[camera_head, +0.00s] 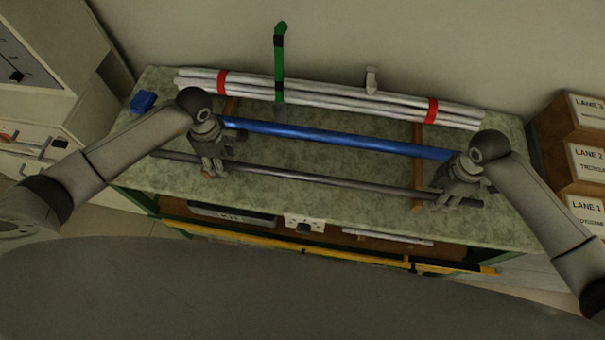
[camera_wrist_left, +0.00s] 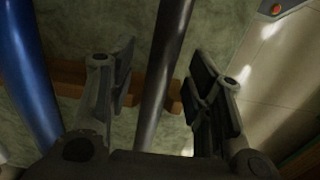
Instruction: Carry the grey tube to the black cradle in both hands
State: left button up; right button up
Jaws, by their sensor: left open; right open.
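The grey tube (camera_head: 325,180) lies lengthwise along the front of the green bench top. In the left wrist view the grey tube (camera_wrist_left: 163,65) runs between the open fingers of my left gripper (camera_wrist_left: 162,85), with a gap on each side. In the head view my left gripper (camera_head: 213,170) is over the tube's left part, and my right gripper (camera_head: 450,199) is at its right part. My right gripper is open; its fingers partly hide the tube, and I cannot tell contact. I cannot make out a black cradle for certain.
A blue tube (camera_head: 330,136) lies behind the grey one, across wooden bars (camera_head: 418,150). White tubes with red bands (camera_head: 330,100) lie at the back. A green post (camera_head: 279,65) stands there. A blue block (camera_head: 143,101) sits back left. Labelled lane boxes (camera_head: 575,150) stand right.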

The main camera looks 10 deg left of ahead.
pick_arm(q)
jog(key=shift+f, duration=0.25)
pick_arm(e)
jog(key=shift+f, duration=0.25)
pick_arm(q)
grip_shut()
pick_arm(e)
grip_shut()
